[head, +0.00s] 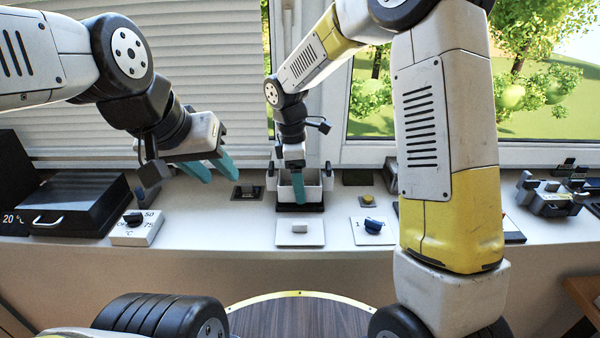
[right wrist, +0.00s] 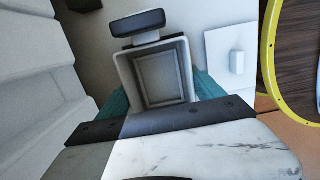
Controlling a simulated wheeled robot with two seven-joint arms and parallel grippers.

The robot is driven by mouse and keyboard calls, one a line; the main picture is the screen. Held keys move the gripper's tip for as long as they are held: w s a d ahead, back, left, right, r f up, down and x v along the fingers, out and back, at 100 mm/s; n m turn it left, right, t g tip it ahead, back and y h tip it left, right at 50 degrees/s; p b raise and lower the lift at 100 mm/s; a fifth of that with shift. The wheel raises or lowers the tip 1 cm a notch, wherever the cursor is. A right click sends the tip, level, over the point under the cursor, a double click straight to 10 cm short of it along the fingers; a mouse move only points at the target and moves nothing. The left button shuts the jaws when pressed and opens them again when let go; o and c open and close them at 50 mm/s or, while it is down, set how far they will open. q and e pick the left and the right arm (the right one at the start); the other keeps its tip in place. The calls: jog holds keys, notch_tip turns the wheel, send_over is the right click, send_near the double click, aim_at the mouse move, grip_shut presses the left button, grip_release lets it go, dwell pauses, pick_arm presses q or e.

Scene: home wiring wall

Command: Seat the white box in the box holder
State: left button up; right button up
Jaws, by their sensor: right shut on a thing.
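The white box (head: 313,193) stands upright on the ledge below the window, with black lugs at its two sides. In the right wrist view the open-topped box (right wrist: 127,75) shows its hollow inside. A low black base (head: 300,208), seemingly the box holder, shows under the box; I cannot tell whether the box is fully down in it. My right gripper (head: 297,186) is over the box from above, its teal fingers on opposite sides, shut on it. My left gripper (head: 209,169) is open and empty, above the ledge to the left.
A dial block (head: 137,228) and black case (head: 76,205) stand left. A dark device (head: 550,196) is at far right.

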jog(key=shift+f, duration=0.75)
jog(key=shift+r, duration=0.2)
jog(key=shift+r, duration=0.25)
jog(key=shift+f, duration=0.45)
dwell(1.5)
jog(key=shift+r, duration=0.15)
jog(key=shift+r, duration=0.3)
jog(key=shift+f, duration=0.45)
dwell(1.5)
jog(key=shift+w+r, duration=0.1)
